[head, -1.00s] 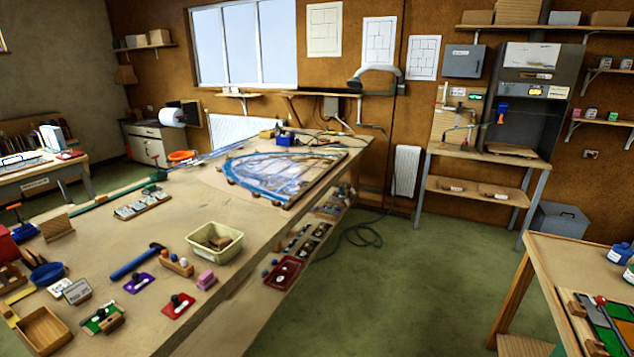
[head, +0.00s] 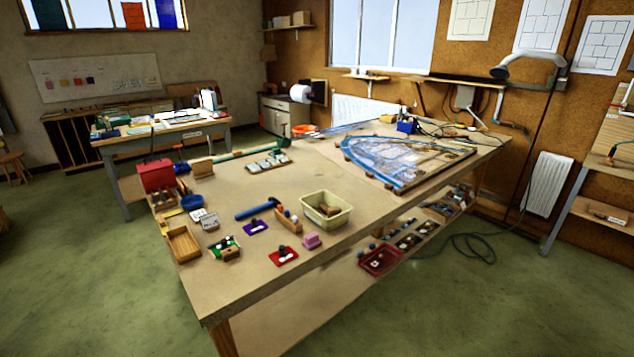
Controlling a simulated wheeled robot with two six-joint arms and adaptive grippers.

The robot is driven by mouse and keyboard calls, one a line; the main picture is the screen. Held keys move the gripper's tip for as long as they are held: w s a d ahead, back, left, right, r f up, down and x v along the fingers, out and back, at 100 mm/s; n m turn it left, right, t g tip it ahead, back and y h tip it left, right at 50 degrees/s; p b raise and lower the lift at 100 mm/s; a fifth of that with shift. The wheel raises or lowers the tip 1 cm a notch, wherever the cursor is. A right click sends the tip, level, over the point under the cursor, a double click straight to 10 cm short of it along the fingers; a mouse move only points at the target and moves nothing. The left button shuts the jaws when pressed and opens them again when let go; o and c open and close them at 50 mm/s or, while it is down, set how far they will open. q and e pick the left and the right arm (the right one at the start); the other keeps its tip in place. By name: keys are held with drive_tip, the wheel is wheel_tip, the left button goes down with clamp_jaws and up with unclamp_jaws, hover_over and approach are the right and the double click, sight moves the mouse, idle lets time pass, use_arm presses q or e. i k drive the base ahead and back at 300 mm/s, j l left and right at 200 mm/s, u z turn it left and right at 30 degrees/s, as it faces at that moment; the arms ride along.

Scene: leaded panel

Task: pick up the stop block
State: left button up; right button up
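No thing in the head view is marked as the stop block, and I cannot tell which one it is. Small blocks lie on the large wooden workbench (head: 235,286). A brown wooden piece (head: 328,209) lies inside a cream tub (head: 340,219). A wooden block with knobs (head: 288,220) stands beside the blue hammer (head: 256,208). A brown wooden block (head: 202,168) stands near the red box (head: 157,175). Neither of my grippers is in view.
A leaded panel (head: 400,160) lies on the bench's far right part. A wooden tray (head: 183,243) and small coloured mats lie at the near left. A red bin (head: 380,261) and other items fill the lower shelf. Green floor (head: 110,290) is free at left; a cable lies right.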

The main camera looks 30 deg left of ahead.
sight(228, 254)
drive_tip(key=u, duration=1.55)
drive_tip(key=i+j, duration=1.05)
drive_tip(key=i+j+z, duration=0.1)
drive_tip(key=z, duration=1.05)
